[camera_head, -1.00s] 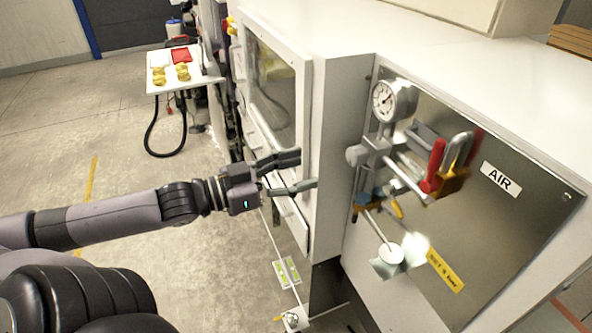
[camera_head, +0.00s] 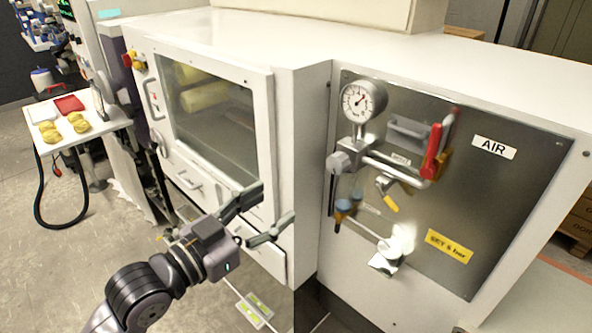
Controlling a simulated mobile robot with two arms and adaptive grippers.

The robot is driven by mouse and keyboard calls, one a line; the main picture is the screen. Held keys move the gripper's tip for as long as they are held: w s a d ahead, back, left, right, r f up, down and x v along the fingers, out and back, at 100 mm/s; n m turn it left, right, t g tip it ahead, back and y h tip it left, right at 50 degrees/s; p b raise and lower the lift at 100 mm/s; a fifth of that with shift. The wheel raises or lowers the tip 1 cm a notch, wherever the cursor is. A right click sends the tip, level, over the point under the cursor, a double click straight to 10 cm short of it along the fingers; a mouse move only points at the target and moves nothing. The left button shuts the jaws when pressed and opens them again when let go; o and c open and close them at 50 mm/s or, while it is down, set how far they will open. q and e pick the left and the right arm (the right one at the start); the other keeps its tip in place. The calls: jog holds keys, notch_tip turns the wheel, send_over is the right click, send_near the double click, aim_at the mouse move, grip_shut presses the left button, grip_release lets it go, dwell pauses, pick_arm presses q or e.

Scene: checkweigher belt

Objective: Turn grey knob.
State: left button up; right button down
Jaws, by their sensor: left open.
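The grey knob (camera_head: 340,163) sits on the left end of the air regulator, below a round pressure gauge (camera_head: 362,99), on the steel panel marked AIR. My left gripper (camera_head: 277,202) is open and empty. It is left of and below the knob, apart from it in the picture, in front of the white cabinet's lower door edge. My right gripper is not in view.
A red-handled valve (camera_head: 433,152) is right of the regulator. A blue-topped filter bowl (camera_head: 345,206) and a yellow-tipped lever (camera_head: 389,197) hang below. The windowed cabinet door (camera_head: 262,160) stands behind my gripper. A small table (camera_head: 90,143) with yellow items is at far left.

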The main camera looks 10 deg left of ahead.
pick_arm(q)
jog(key=p, duration=0.2)
send_near(333, 167)
jog(key=p+x, duration=0.2)
jog(key=x, duration=0.7)
jog(key=shift+w+d, duration=0.45)
jog(key=shift+w, duration=0.15)
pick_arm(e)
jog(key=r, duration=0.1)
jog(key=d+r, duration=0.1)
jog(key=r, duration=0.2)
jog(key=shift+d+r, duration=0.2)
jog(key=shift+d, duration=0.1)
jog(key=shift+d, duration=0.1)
pick_arm(q)
jog(key=shift+c, duration=0.5)
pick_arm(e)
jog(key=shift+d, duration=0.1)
